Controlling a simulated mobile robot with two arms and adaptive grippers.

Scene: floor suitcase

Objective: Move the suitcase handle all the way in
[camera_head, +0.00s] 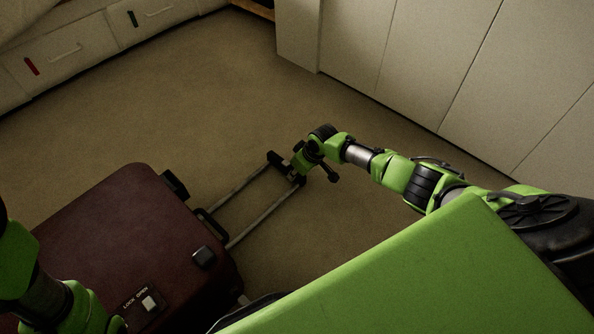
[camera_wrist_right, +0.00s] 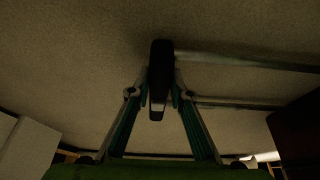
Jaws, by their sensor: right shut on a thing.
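A dark red suitcase (camera_head: 110,230) lies on the floor at the lower left of the head view. Its two-rod handle (camera_head: 236,200) sticks out to the upper right, with a dark grip bar across the far end. My right gripper (camera_head: 297,172) is at that bar. In the right wrist view the dark bar (camera_wrist_right: 160,75) sits between my right gripper's fingers (camera_wrist_right: 160,95), which are closed on it. The rods run right from it toward the dark suitcase edge (camera_wrist_right: 300,135). My left arm shows at the lower left; its gripper's fingers are not visible.
White drawers (camera_head: 90,45) stand at the upper left and pale cabinet panels (camera_head: 420,60) along the upper right. The carpet (camera_head: 220,100) between them and the suitcase is clear. The suitcase has a smaller carry handle (camera_head: 213,224) beside the rods and a lock button (camera_head: 150,303).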

